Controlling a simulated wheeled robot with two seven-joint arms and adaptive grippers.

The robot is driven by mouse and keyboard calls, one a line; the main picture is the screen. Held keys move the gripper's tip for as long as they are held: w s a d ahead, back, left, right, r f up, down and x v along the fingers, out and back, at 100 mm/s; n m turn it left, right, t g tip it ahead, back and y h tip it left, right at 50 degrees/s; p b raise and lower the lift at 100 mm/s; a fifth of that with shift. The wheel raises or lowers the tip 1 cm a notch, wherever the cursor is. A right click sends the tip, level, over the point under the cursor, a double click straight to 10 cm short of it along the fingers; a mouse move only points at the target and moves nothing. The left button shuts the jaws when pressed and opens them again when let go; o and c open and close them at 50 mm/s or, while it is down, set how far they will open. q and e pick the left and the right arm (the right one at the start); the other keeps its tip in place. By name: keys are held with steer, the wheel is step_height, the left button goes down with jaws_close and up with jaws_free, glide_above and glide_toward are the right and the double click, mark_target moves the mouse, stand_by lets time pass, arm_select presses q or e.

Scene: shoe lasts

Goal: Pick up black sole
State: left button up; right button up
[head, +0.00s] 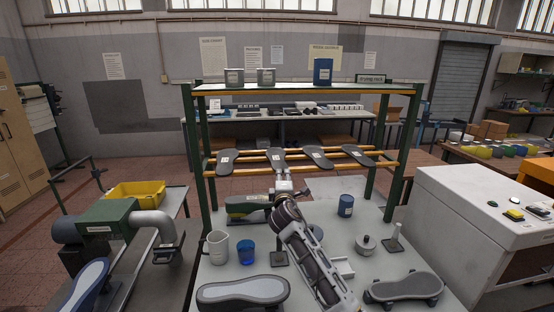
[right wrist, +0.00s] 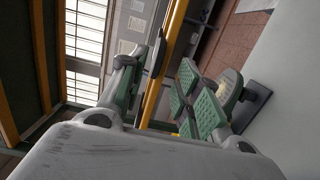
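Several black soles lie in a row across the orange bars of a green-framed rack: one at the left (head: 227,160), one just above my right gripper (head: 275,157), one right of centre (head: 316,156) and one at the right (head: 357,154). My right gripper (head: 284,186) is just below and in front of the second sole from the left. My left gripper is not in view.
The white table below holds a white jug (head: 217,247), a blue cup (head: 246,251), a blue can (head: 346,205), a lidded pot (head: 366,245) and grey sole-shaped pieces (head: 243,292). Tins and a blue canister (head: 323,71) stand on the rack's top shelf (head: 295,87).

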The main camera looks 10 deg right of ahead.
steer(key=shift+w+d+r+p, duration=0.15)
steer(key=shift+w+p, duration=0.35)
steer(key=shift+w, duration=1.85)
jaws_close()
